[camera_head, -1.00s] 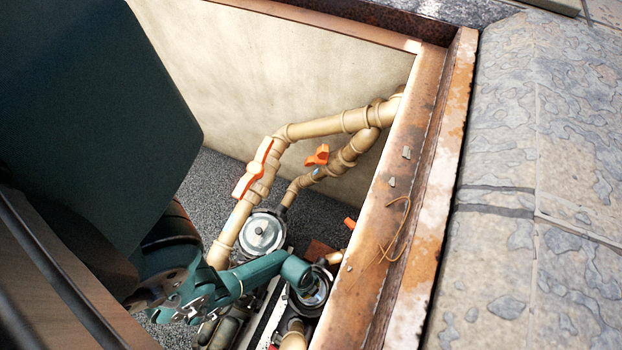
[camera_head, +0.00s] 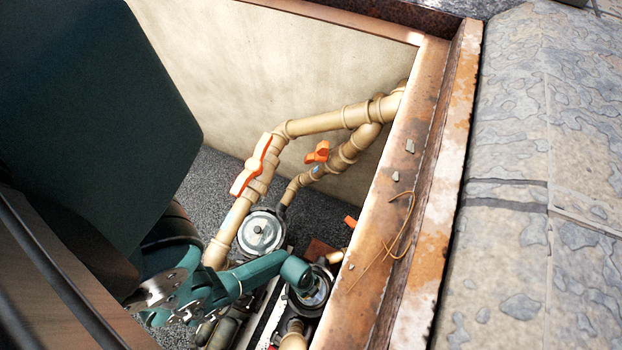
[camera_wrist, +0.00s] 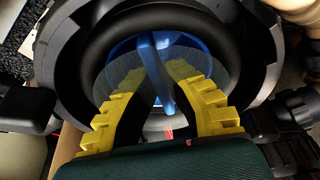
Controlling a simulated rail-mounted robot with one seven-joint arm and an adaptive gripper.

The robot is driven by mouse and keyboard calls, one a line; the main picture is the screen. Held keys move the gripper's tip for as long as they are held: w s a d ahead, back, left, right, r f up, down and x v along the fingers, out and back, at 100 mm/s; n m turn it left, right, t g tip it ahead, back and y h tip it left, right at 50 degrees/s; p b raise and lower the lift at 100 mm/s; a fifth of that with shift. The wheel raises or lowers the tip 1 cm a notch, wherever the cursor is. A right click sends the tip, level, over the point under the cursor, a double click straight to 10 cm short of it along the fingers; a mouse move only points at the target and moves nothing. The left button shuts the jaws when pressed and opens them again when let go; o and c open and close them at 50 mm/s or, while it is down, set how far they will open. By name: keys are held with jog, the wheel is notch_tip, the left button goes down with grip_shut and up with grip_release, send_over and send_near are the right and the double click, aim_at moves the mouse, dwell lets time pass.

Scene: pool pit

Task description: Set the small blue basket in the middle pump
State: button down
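My gripper has yellow ridged fingers (camera_wrist: 160,78) with dark inner faces. They close in on the upright blue handle of the small blue basket (camera_wrist: 186,46), one on each side. The basket sits inside the round black mouth of a pump (camera_wrist: 62,45) in the wrist view, roughly centred; I cannot tell whether it rests on the bottom. In the head view my arm's end lies over the open pump (camera_head: 322,300), which is the one beside the lidded pump (camera_head: 262,233). The fingers and basket are mostly hidden there.
Beige pipes (camera_head: 335,122) with orange valve handles (camera_head: 252,165) run beside the pumps to the pit's corner. A rusty pit edge (camera_head: 400,200) rises close to the right of the open pump. Stone paving (camera_head: 530,200) lies beyond it. Gravel floor shows behind.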

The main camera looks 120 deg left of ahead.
jog(key=shift+f+b, duration=0.5)
dwell(1.0)
jog(key=c, duration=1.2)
grip_release()
jog(key=shift+c, duration=0.8)
jog(key=shift+r+p, duration=0.65)
jog(key=shift+r, duration=0.1)
jog(key=shift+r+p, duration=0.65)
